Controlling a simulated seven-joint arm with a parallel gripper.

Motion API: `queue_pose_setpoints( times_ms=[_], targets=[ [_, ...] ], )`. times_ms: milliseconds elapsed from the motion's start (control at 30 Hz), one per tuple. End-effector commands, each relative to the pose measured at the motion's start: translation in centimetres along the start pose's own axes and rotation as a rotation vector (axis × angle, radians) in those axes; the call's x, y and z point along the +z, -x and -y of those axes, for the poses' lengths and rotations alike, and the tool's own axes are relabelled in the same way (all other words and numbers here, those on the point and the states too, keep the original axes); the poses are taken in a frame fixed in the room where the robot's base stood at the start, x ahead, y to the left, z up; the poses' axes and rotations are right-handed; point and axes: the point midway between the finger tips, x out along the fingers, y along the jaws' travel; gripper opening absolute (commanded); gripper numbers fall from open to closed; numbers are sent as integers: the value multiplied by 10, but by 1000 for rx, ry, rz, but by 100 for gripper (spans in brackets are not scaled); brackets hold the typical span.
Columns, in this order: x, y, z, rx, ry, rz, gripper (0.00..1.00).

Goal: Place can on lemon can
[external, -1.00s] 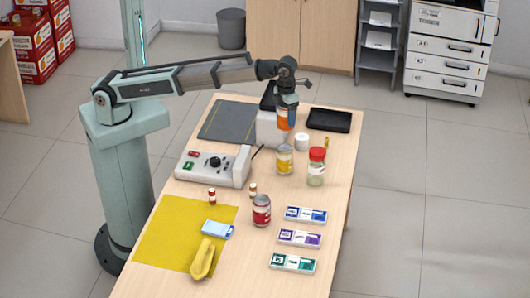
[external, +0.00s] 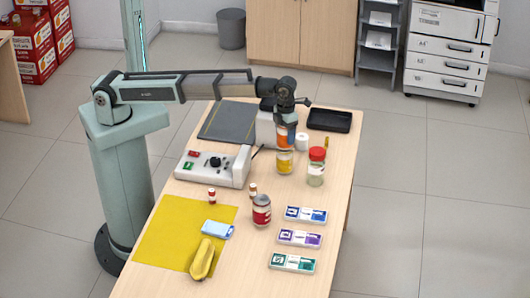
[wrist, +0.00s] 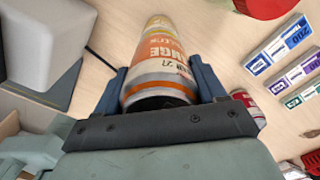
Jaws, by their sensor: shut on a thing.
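My gripper (external: 287,138) is shut on an orange-labelled can (external: 281,136), held roughly upright. In the wrist view the orange can (wrist: 160,70) sits between the two blue fingers. The lemon can (external: 284,164), with a yellow and white label, stands on the table directly below the held can in the external view. The held can overlaps the lemon can's top there, so I cannot tell whether they touch. In the wrist view a yellowish strip at the far end of the held can may be the lemon can.
A jar with a red lid (external: 316,167) stands close to the right of the lemon can. A white cylinder (external: 302,142) is just behind. A red-labelled can (external: 261,210) stands in front.

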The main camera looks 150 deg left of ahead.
Motion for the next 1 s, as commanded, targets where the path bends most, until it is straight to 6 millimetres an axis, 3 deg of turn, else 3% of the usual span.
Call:
queue_pose_setpoints(
  times_ms=[100,133,367,733,1000],
  targets=[
    [0,-3,0,0,0,0,18],
    [0,-3,0,0,0,0,73],
    [0,-2,0,0,0,0,95],
    [0,4,0,-1,0,0,96],
    [1,43,1,-1,0,1,96]
  ],
)
